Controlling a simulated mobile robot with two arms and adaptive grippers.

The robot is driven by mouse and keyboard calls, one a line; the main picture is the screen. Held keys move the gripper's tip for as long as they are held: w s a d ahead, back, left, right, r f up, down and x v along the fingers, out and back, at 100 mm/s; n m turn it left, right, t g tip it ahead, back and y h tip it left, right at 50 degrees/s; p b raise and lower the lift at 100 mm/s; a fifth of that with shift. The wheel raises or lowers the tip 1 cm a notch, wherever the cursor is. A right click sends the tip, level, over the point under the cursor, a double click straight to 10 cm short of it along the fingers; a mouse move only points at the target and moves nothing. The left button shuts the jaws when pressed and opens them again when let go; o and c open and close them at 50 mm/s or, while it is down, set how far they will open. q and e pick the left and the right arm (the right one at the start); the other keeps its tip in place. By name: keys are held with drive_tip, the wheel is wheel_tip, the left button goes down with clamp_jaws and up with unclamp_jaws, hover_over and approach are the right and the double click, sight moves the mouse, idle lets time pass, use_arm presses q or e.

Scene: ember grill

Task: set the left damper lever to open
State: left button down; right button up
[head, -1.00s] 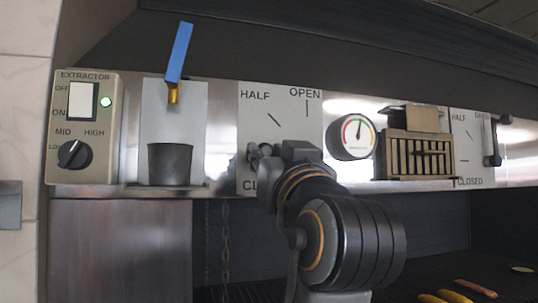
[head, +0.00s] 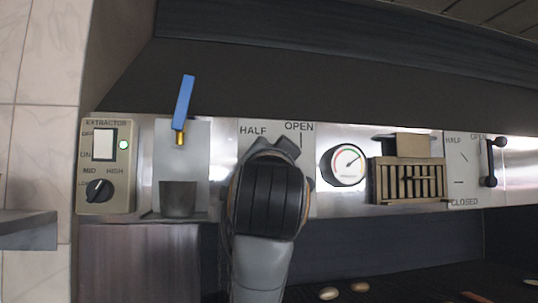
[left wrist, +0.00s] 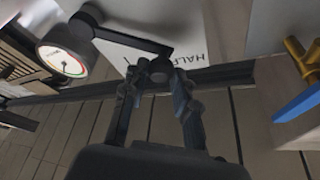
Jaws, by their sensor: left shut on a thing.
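My left gripper (head: 274,150) is in front of the white left damper panel (head: 247,148), just below and between its HALF and OPEN labels. In the left wrist view, my left gripper (left wrist: 158,85) is shut on the knob end of the dark left damper lever (left wrist: 128,39). The lever runs slantwise from its pivot, and its knob end is near the HALF label, which appears upside down. In the head view my arm hides the lever and the CLOSED label. My right gripper is not in view.
A gauge (head: 343,165) and a slatted vent (head: 408,181) are right of the panel. The right damper lever (head: 490,161) points up, farther right. A blue-handled tap (head: 184,103), a metal cup (head: 178,199) and the extractor switch box (head: 108,166) are on the left.

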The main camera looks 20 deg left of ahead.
use_arm(q)
drive_tip(key=w+d+r+m+g+h+p, duration=0.2)
drive_tip(key=d+m+p, duration=0.4)
drive_tip(key=m, duration=0.6)
drive_tip(key=shift+w+d+r+g+h, duration=0.3)
drive_tip(key=shift+w+r+h, duration=0.5)
drive_tip(key=shift+w+r, duration=0.55)
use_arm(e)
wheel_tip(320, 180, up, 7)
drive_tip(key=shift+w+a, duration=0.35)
use_arm(q)
drive_tip(key=shift+s, duration=0.1)
drive_tip(key=c, duration=1.3)
unclamp_jaws()
drive_tip(key=shift+o, duration=1.2)
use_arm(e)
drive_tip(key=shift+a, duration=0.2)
